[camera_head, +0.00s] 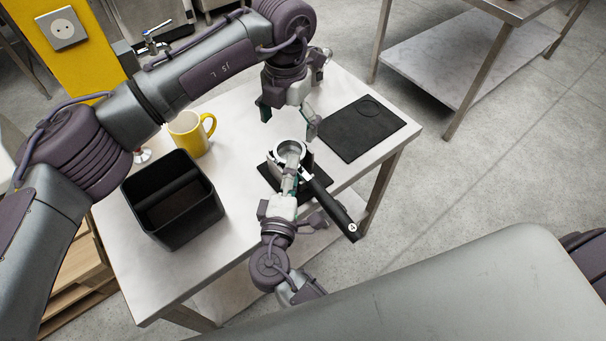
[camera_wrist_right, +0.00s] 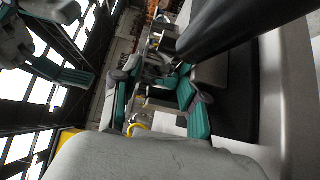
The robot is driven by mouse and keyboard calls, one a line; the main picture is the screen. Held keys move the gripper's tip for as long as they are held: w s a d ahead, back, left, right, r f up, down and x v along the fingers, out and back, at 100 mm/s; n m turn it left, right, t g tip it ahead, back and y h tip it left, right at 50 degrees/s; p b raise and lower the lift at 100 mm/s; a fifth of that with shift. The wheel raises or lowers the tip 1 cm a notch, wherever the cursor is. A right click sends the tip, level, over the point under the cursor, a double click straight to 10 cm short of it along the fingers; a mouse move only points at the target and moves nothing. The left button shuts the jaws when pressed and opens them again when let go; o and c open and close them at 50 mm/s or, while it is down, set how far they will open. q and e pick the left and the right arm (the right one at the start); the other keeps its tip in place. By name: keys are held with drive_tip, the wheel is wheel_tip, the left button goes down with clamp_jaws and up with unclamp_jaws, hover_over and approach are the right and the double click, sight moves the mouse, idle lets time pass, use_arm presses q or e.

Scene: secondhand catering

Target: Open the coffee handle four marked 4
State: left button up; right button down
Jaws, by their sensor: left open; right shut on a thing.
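The coffee handle (camera_head: 330,205) has a black grip with a white round 4 near its end. Its silver ring-shaped head (camera_head: 289,148) lies over a black mat (camera_head: 322,184) near the table's front edge, and the grip sticks out past the edge. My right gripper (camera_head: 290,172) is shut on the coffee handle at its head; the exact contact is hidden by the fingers. In the right wrist view, the dark grip (camera_wrist_right: 240,25) crosses the upper right, beside the teal fingers. My left gripper (camera_head: 289,116) is open and empty, just above and behind the head.
A black open box (camera_head: 205,215) stands at the table's left front, with a yellow mug (camera_head: 187,135) behind it. A flat black mat (camera_head: 362,128) lies at the right. The metal table (camera_head: 240,245) is bare between box and handle. Another table (camera_head: 460,75) stands behind right.

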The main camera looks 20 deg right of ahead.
sight(292, 150)
use_arm(q)
drive_tip(key=shift+o, duration=0.8)
drive_tip(key=shift+s+a+f+t+h, duration=0.1)
drive_tip(key=shift+a+f+t+h, duration=0.3)
drive_tip(key=shift+a, duration=0.2)
drive_tip(key=s+a+r+t+h, duration=0.3)
drive_tip(key=s+a+t+h, duration=0.1)
drive_tip(key=s+a+h, duration=0.1)
drive_tip(key=x, duration=1.2)
drive_tip(key=shift+s, duration=0.1)
drive_tip(key=c, duration=1.3)
drive_tip(key=shift+c, duration=0.2)
